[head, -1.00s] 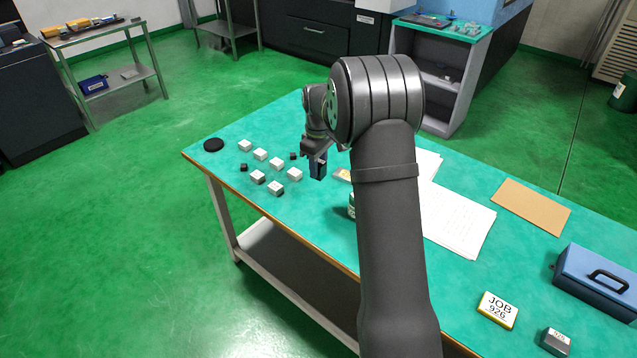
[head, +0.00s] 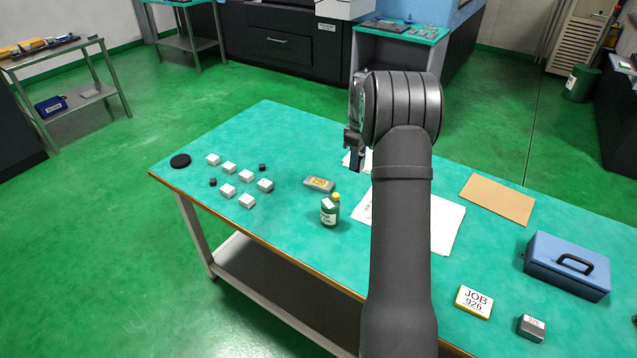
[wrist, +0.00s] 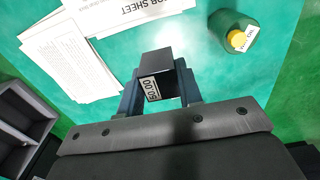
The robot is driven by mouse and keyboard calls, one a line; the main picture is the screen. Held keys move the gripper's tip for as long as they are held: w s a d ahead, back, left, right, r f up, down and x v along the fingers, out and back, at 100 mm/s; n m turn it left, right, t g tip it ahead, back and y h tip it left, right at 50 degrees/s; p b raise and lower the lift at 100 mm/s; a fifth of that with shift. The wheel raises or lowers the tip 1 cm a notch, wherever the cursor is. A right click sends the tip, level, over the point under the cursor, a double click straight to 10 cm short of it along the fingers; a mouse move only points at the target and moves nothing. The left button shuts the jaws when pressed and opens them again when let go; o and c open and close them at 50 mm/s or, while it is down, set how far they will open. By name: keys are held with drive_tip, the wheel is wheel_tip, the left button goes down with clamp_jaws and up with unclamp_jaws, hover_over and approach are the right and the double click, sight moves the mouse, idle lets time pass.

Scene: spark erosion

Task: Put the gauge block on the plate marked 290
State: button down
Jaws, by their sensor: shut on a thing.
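My gripper (head: 355,160) is shut on a dark grey block (wrist: 157,62), which shows between the fingers in the wrist view. A white label on the block reads like 50.00, so it appears to be the gauge block. In the head view my arm hides part of the gripper, and the block is hard to make out there. The gripper is above the table near the papers. I cannot read 290 on any plate. Several small white blocks (head: 246,176) stand at the left of the table; no numbers on them are legible.
A green bottle (head: 330,212) and a grey box with a yellow label (head: 319,184) stand left of my arm.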

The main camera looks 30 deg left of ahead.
drive_tip(key=shift+w+d+f, duration=0.15)
drive_tip(key=shift+w+d, duration=0.15)
drive_tip(key=shift+w, duration=0.1)
drive_tip(key=a+f, duration=0.2)
drive_tip(key=a, duration=0.1)
drive_tip(key=a+f, duration=0.2)
drive_tip(key=a, duration=0.2)
drive_tip(key=s+a+f, duration=0.1)
drive_tip(key=a+f, duration=0.2)
drive_tip(key=a, duration=0.1)
drive_tip(key=shift+s, duration=0.1)
drive_tip(key=shift+f, duration=1.95)
drive_tip(key=shift+f, duration=0.1)
drive_tip(key=c, duration=1)
unclamp_jaws()
drive_tip(key=shift+f, duration=0.1)
wheel_tip(320, 180, up, 12)
drive_tip(key=shift+r, duration=0.15)
